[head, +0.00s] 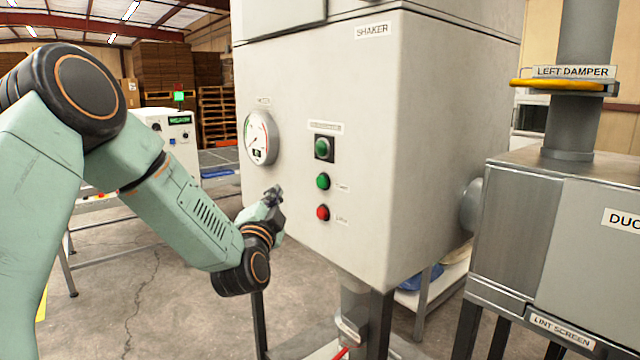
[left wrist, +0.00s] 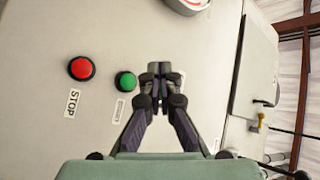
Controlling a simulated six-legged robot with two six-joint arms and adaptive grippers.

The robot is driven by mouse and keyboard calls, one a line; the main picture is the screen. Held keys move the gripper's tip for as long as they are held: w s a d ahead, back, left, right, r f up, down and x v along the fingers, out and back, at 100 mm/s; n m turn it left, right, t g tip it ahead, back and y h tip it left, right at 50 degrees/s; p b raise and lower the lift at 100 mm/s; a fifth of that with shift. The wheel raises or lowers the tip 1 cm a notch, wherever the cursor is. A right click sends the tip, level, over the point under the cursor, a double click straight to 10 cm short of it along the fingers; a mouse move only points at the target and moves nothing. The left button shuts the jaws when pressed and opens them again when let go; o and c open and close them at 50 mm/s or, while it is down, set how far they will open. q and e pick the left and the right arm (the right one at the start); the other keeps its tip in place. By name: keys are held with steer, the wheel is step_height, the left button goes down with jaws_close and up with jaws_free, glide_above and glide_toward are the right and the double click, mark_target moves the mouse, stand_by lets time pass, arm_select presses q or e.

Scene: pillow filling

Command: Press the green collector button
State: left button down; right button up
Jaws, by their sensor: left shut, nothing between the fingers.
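The pale grey cabinet front (head: 290,255) carries a green button in a black square mount (head: 324,148), a plain green button (head: 323,181) below it and a red button (head: 323,213) lowest. Their labels are too small to read in the head view. My left gripper (head: 274,197) is shut and empty, left of the buttons and apparently off the panel. In the left wrist view, its closed fingertips (left wrist: 160,70) point at the panel, right of the plain green button (left wrist: 126,82); the red button (left wrist: 80,68), labelled STOP, is farther left. The fingers hide the square-mounted button. My right gripper is out of view.
A round gauge (head: 260,137) protrudes from the panel above my left gripper. A duct box (head: 560,230) with a yellow-handled damper (head: 563,85) stands at the right. A white control box (head: 168,135) is behind my left arm.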

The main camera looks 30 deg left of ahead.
mark_target(322, 182)
arm_select(q)
steer(key=w+d+b, duration=0.3)
steer(key=w, duration=0.5)
steer(key=shift+d+b, duration=0.2)
steer(key=shift+b, duration=0.15)
stand_by(0.4)
stand_by(1.0)
steer(key=shift+w+d, duration=0.2)
steer(key=shift+w, duration=0.2)
